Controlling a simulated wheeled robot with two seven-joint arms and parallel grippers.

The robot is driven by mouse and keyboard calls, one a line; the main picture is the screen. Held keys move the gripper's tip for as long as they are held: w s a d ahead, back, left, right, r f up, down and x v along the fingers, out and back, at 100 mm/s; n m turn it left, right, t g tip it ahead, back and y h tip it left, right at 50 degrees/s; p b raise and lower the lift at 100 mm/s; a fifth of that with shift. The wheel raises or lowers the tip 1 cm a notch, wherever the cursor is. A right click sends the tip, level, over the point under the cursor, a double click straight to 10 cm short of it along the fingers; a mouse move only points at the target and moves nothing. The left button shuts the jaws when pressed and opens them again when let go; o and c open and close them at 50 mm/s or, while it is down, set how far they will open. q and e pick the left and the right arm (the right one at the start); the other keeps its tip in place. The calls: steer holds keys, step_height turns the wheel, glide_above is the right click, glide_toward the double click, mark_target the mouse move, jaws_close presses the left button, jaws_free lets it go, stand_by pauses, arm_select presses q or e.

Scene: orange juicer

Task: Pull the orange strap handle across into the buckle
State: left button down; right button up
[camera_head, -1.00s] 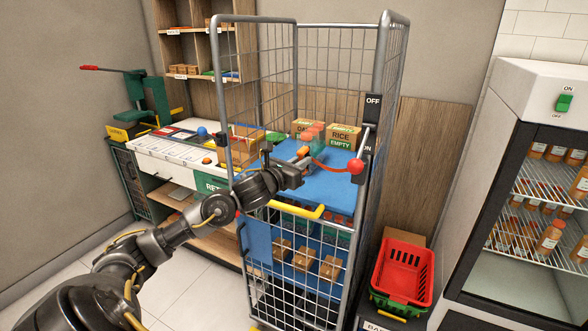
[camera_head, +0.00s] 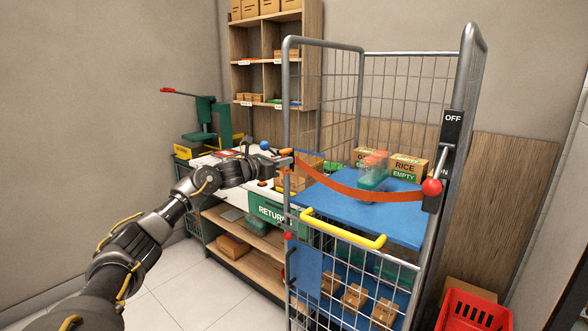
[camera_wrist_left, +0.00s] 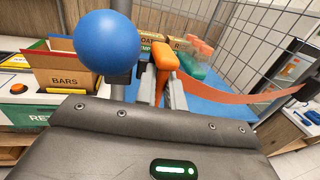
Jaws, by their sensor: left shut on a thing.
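The orange strap (camera_head: 370,194) runs in a sagging curve across the front of the wire cage trolley, from its right post to my left gripper (camera_head: 284,160). In the left wrist view my left gripper is shut on the orange strap handle (camera_wrist_left: 165,58); the strap (camera_wrist_left: 235,97) trails off to the right. The gripper is at the trolley's left post (camera_head: 289,100). A small black part (camera_wrist_left: 143,70), possibly the buckle, shows beside the post in the wrist view, just left of the handle. I cannot tell whether they touch. My right gripper is out of view.
A blue shelf (camera_head: 340,212) inside the trolley holds boxes and orange-capped bottles. A yellow bar (camera_head: 343,228) crosses the front below the strap. A red-knobbed lever (camera_head: 431,187) is on the right post. A blue ball (camera_wrist_left: 106,44) is close left of the handle in the wrist view.

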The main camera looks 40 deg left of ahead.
arm_select(q)
steer(key=shift+a+r, duration=0.15)
steer(key=shift+a, duration=0.45)
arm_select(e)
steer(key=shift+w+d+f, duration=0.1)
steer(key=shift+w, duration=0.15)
arm_select(q)
steer(key=shift+r, duration=0.1)
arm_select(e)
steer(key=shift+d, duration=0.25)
arm_select(q)
steer(key=c, duration=1.8)
jaws_free()
steer(key=shift+c, duration=0.2)
steer(key=shift+o, duration=1)
steer(key=shift+w+a, duration=0.1)
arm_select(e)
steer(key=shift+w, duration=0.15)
arm_select(q)
steer(key=shift+f, duration=0.2)
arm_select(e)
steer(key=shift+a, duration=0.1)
